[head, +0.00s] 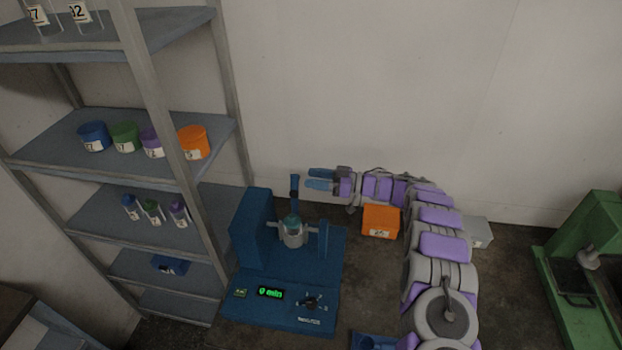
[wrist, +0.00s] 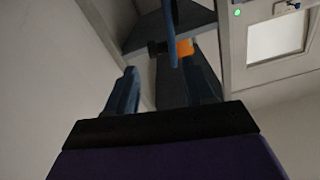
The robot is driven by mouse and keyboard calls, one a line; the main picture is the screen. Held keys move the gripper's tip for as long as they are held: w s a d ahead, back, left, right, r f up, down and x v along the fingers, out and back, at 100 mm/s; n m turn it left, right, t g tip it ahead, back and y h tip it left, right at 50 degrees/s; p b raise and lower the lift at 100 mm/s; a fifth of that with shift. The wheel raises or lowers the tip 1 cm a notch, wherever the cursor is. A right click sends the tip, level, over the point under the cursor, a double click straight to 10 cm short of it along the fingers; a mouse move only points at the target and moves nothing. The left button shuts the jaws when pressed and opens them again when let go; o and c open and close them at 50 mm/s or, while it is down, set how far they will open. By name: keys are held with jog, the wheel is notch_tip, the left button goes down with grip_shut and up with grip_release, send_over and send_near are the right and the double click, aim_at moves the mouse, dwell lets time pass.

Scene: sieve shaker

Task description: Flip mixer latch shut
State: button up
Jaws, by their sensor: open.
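The blue mixer (head: 262,259) stands on the floor beside the shelf rack, with a green-lit display reading "0 min". A jar with a teal-grey lid (head: 293,232) sits in its holder. A dark blue latch lever (head: 294,187) stands upright above the jar. My gripper (head: 306,179) is open, reaching in from the right with its blue fingers level with the lever's upper part. In the wrist view, a blue bar that looks like the lever (wrist: 171,32) lies ahead, between the directions of the open fingertips (wrist: 160,68). I cannot tell whether anything touches.
The grey rack (head: 165,110) on the left holds several coloured containers and vials. An orange box (head: 381,221) and a grey box (head: 478,232) lie behind my arm. A green machine (head: 590,265) stands far right. The wall is close behind the mixer.

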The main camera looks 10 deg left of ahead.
aim_at(295, 188)
jog(key=a, duration=0.5)
jog(key=shift+s+f, duration=0.15)
jog(key=shift+f, duration=0.1)
jog(key=shift+d+r, duration=0.1)
jog(key=shift+d, duration=0.6)
jog(key=shift+c, duration=0.7)
jog(key=shift+r, duration=0.1)
jog(key=c, duration=0.3)
jog(key=shift+a, duration=0.1)
grip_shut()
